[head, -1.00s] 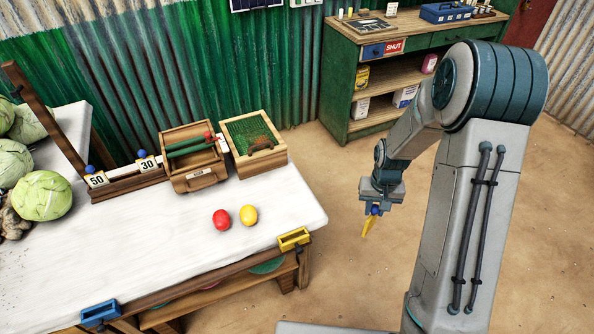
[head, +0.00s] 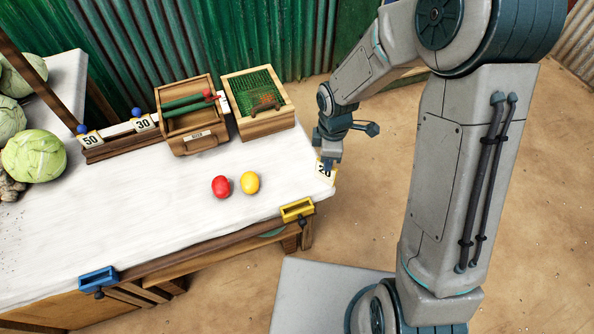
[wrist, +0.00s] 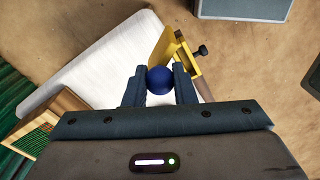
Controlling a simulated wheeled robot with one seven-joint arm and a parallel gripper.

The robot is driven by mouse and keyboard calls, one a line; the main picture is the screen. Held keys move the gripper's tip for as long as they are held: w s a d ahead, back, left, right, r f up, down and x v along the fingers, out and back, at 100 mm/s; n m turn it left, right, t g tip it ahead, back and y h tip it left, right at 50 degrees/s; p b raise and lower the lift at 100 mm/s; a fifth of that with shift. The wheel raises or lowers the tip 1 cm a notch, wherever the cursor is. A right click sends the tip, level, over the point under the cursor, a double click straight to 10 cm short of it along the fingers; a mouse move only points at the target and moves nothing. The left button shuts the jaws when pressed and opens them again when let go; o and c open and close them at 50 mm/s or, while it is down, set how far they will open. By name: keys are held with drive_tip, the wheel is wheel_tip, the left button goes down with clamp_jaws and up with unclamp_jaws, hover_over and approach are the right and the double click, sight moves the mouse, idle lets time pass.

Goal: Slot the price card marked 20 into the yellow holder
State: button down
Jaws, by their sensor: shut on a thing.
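The price card marked 20 (head: 325,171) hangs below my gripper (head: 328,158) near the table's right corner in the head view. In the wrist view my gripper (wrist: 159,84) is shut on the card's blue ball knob (wrist: 159,79); the card itself is mostly hidden behind the knob there. The yellow holder (head: 297,210) is clamped on the table's front edge near the right corner, left of and nearer than the card in the head view. The card is apart from it. Part of the holder also shows in the wrist view (wrist: 189,66), beyond the knob.
A red egg-shaped thing (head: 221,186) and a yellow one (head: 250,182) lie on the white tabletop (head: 150,220). A blue holder (head: 98,279) is on the front edge. Cards 50 (head: 91,140) and 30 (head: 143,123) stand in a wooden rack. Two wooden boxes stand at the back.

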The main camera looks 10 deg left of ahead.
drive_tip(key=s+a+r+n, duration=0.1)
drive_tip(key=s+a+n, duration=0.55)
drive_tip(key=n, duration=0.55)
drive_tip(key=shift+w+a+f+b, duration=0.1)
drive_tip(key=shift+a+f+b, duration=0.05)
drive_tip(key=shift+f+b, duration=1.4)
drive_tip(key=shift+w+a+f+b, duration=0.1)
drive_tip(key=shift+f+b, duration=1.3)
drive_tip(key=shift+b, duration=0.1)
drive_tip(key=shift+f, duration=0.1)
drive_tip(key=shift+f+b, duration=1.05)
drive_tip(key=shift+f, duration=0.35)
